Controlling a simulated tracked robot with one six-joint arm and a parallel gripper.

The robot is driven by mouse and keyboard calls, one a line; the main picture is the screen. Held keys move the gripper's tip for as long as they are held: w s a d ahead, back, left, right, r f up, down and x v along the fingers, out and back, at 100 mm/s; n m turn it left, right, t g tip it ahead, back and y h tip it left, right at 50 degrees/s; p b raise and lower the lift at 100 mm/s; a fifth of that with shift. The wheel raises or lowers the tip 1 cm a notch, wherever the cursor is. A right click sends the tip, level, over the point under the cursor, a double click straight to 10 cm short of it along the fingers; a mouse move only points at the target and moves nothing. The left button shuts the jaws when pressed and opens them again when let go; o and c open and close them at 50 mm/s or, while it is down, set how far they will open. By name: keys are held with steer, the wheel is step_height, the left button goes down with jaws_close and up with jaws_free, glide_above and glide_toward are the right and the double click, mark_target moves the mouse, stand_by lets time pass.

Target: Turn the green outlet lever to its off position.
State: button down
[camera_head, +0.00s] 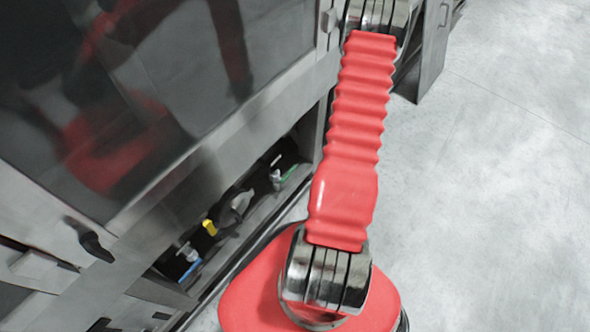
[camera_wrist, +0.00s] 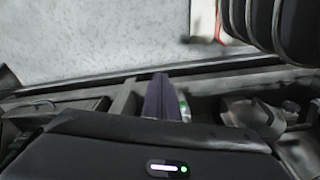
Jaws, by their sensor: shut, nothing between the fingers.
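The green outlet lever (camera_head: 289,176) sits low in the open recess under the dark machine panel in the head view. It looks like a thin green handle beside a metal fitting. In the wrist view a small green part (camera_wrist: 184,108) shows just right of the dark fingers and is partly hidden by them. My gripper (camera_wrist: 160,82) is shut and empty, its fingers pointing into the recess close to the green part. I cannot tell whether they touch. My gripper does not show in the head view.
A yellow handle (camera_head: 210,227) and a blue handle (camera_head: 190,270) are further left in the same recess. The recess has a metal frame edge (camera_head: 190,190) above it. The pale floor (camera_head: 500,200) on the right is clear.

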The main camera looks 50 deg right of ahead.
steer(key=w+a+f+n+t, duration=0.1)
steer(key=w+f+n+t, duration=0.1)
steer(key=w+f+t, duration=0.35)
steer(key=w, duration=0.1)
steer(key=w+r+n+t, duration=0.1)
steer(key=w, duration=0.1)
steer(key=w+r+n+t, duration=0.1)
steer(key=w, duration=0.1)
steer(key=shift+w+d+r+t, duration=0.15)
steer(key=shift+r+t, duration=0.1)
steer(key=shift+f, duration=0.15)
glide_above(295, 167)
steer(key=s+a, duration=0.2)
steer(key=a, duration=0.1)
step_height(295, 167, down, 7)
steer(key=shift+d+f, duration=0.35)
steer(key=shift+f, duration=0.55)
steer(key=shift+d+f, duration=0.15)
steer(key=shift+f, duration=0.85)
